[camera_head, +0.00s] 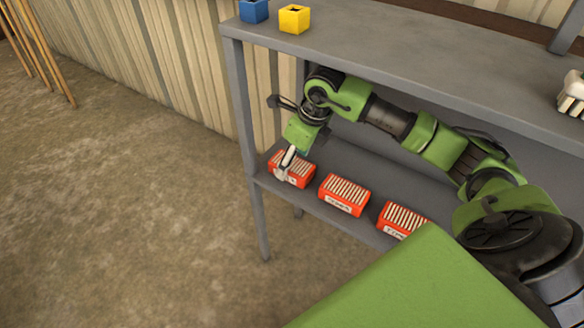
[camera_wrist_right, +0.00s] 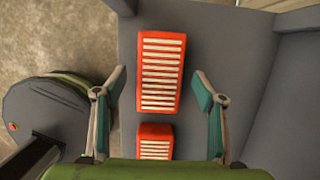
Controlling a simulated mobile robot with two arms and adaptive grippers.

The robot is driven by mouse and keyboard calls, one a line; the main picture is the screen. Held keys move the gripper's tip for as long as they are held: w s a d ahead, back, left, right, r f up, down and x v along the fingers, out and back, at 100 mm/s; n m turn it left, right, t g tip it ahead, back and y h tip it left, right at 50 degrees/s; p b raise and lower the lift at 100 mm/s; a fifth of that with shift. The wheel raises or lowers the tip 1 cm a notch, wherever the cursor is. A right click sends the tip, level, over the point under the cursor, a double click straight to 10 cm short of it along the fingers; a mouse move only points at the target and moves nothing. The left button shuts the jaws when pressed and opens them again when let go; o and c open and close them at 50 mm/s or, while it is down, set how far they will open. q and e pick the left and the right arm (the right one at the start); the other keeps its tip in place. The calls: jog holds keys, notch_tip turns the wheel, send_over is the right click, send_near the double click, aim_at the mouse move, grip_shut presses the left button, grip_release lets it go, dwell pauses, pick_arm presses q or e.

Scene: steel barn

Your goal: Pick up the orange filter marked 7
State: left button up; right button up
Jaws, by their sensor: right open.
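Orange filters with white pleats stand in a row on the lower shelf. The left one (camera_head: 304,175) is at the shelf's left end, partly covered by my right gripper; the middle one (camera_head: 344,195) and the right one (camera_head: 403,219) follow to its right. The labels on their fronts are too small to read for sure, so I cannot tell which is marked 7. My right gripper (camera_head: 287,163) is open at the left filter. In the right wrist view one filter (camera_wrist_right: 161,72) lies between and beyond the open fingers (camera_wrist_right: 161,88), with another filter (camera_wrist_right: 155,142) below it. My left gripper is not in view.
The grey shelf unit has an upper board (camera_head: 400,75) above my right arm and a lower shelf (camera_head: 375,170). A blue block (camera_head: 254,11) and a yellow block (camera_head: 294,19) stand on the upper board. A white object (camera_head: 572,95) is at its right.

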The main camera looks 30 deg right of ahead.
jog(key=shift+w+f, duration=0.2)
jog(key=shift+f, duration=0.1)
jog(key=shift+s+r, duration=0.1)
jog(key=shift+c, duration=0.4)
jog(key=c, duration=1.2)
jog(key=shift+o, duration=0.2)
jog(key=shift+r, duration=0.1)
